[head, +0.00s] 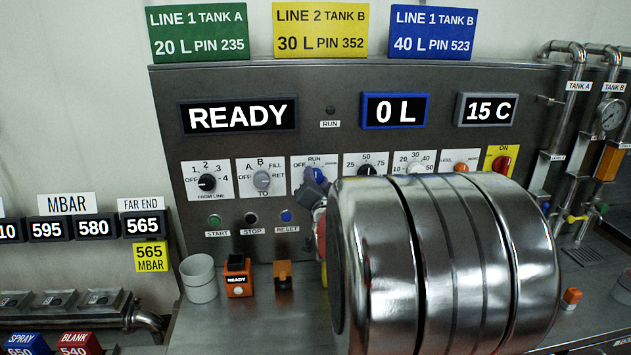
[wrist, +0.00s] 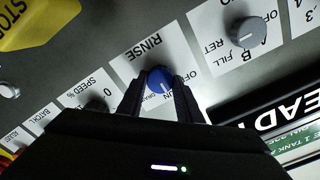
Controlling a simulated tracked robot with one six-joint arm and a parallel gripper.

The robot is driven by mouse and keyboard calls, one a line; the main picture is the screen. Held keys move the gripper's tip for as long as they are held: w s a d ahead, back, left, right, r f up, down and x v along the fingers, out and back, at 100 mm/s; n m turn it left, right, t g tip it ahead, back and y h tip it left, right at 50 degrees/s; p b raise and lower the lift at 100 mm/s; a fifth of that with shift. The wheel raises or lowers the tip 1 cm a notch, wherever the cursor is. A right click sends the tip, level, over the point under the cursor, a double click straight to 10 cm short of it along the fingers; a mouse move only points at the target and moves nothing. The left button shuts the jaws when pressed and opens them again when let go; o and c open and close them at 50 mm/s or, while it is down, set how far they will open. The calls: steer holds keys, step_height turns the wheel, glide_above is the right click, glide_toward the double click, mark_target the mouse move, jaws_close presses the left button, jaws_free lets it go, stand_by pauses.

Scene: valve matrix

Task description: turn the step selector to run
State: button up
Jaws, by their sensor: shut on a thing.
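The step selector is a blue knob (head: 317,174) on a white plate marked OFF, RUN and RINSE, in the middle row of the steel panel. In the wrist view the blue knob (wrist: 160,79) sits between the two dark fingers of my gripper (wrist: 160,87), which is shut on it. A pale pointer line on the knob's face runs toward the RUN lettering, though its exact angle is hard to read. In the head view my gripper (head: 316,190) reaches the knob from below, and a large steel cylinder hides much of what is behind it. The RUN lamp (head: 330,110) looks dark.
The grey TO selector (head: 262,180) and black FROM LINE selector (head: 207,183) are left of the knob. START, STOP and RESET (head: 287,216) buttons are below. A large shiny steel cylinder (head: 450,260) fills the near right. The display (head: 240,115) reads READY.

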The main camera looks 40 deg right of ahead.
steer(key=shift+a+f, duration=0.1)
steer(key=o, duration=1)
steer(key=shift+o, duration=0.2)
